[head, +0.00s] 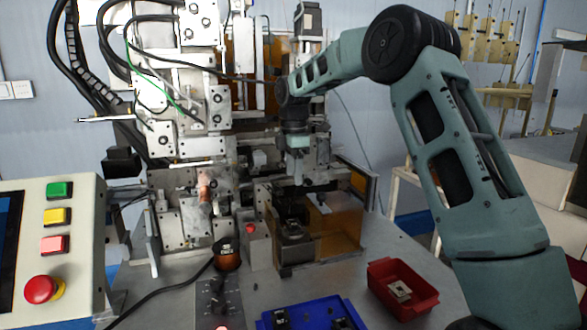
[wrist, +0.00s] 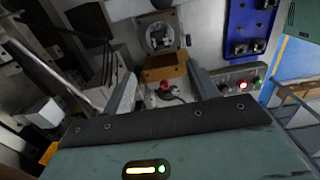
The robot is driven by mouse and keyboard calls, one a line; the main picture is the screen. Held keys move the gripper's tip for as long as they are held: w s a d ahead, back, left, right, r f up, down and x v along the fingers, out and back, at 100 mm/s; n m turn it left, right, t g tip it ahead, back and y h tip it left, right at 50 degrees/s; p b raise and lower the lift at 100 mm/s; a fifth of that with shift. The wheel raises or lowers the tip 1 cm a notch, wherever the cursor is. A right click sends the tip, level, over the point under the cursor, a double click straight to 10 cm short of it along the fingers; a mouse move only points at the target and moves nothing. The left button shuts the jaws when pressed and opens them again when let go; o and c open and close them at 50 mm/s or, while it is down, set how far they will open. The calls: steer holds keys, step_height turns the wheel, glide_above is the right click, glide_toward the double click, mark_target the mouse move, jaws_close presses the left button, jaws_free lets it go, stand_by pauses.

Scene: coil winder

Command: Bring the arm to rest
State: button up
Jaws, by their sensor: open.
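My arm (head: 440,110) rises on the right of the head view, bends at a high elbow and reaches left to the coil winder (head: 195,110). My gripper (head: 298,178) points down in front of the machine, above its fixture (head: 292,230). In the wrist view, my gripper (wrist: 164,82) has its two fingers spread wide with nothing held between them. The fingertips are small and partly lost against the machine in the head view.
A red bin (head: 418,302) with a small part inside stands on the table at right. A blue tray (head: 290,327) holding dark parts lies at the front. A button panel (head: 80,265) stands at left. Amber guards (head: 345,228) flank the fixture closely. Bare table shows around the bin.

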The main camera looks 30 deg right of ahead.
steer(key=shift+r, duration=0.9)
steer(key=s+a+f+m, duration=0.1)
steer(key=s+a+f, duration=0.1)
steer(key=s+a, duration=0.85)
steer(key=s+a+f+m, duration=0.2)
steer(key=s+a, duration=0.4)
steer(key=a, duration=0.9)
steer(key=s+a+f+m, duration=0.1)
steer(key=s+f+m, duration=0.1)
steer(key=s, duration=0.9)
steer(key=s+a+f+m+b, duration=0.1)
steer(key=s+f, duration=0.4)
steer(key=s, duration=0.7)
steer(key=shift+a+m+y, duration=0.3)
steer(key=shift+a+m, duration=0.2)
steer(key=shift+a, duration=0.2)
steer(key=shift+w, duration=0.1)
